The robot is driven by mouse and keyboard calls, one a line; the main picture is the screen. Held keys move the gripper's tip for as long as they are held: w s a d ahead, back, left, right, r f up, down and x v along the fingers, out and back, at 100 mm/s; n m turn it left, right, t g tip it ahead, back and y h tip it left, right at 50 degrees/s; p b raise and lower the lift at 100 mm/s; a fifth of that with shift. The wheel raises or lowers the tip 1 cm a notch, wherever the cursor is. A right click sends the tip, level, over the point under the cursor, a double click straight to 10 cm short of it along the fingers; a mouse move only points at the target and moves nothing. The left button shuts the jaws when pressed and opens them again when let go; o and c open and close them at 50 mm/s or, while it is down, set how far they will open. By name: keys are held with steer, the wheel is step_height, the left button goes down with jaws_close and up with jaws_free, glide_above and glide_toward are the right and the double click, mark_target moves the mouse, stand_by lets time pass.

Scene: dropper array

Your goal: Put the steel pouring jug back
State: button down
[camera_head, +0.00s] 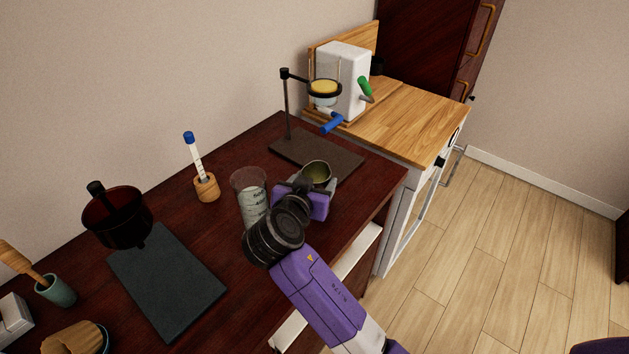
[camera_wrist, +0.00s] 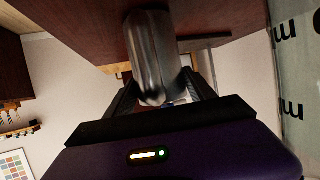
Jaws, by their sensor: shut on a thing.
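The steel pouring jug (camera_head: 317,171) is in my gripper (camera_head: 303,187), near the right front edge of the dark wooden counter (camera_head: 226,240). Its open mouth faces up in the head view, with an olive-toned inside. In the wrist view the steel jug (camera_wrist: 151,55) stands between the two dark fingers of my gripper (camera_wrist: 163,92), which are shut on it. My gripper and wrist hide most of its lower body in the head view. I cannot tell whether its base touches the counter.
A clear marked beaker (camera_head: 247,190) stands close left of my gripper. Behind the jug is a stand's dark base plate (camera_head: 345,160). A wooden holder (camera_head: 206,187) with a blue-topped tube, a slate board (camera_head: 165,285) and a dark red bowl-like vessel (camera_head: 117,220) are further left.

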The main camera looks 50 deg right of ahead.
steer(key=c, duration=0.6)
jaws_free()
steer(key=shift+f, duration=0.1)
steer(key=b+v, duration=0.2)
steer(key=v, duration=1)
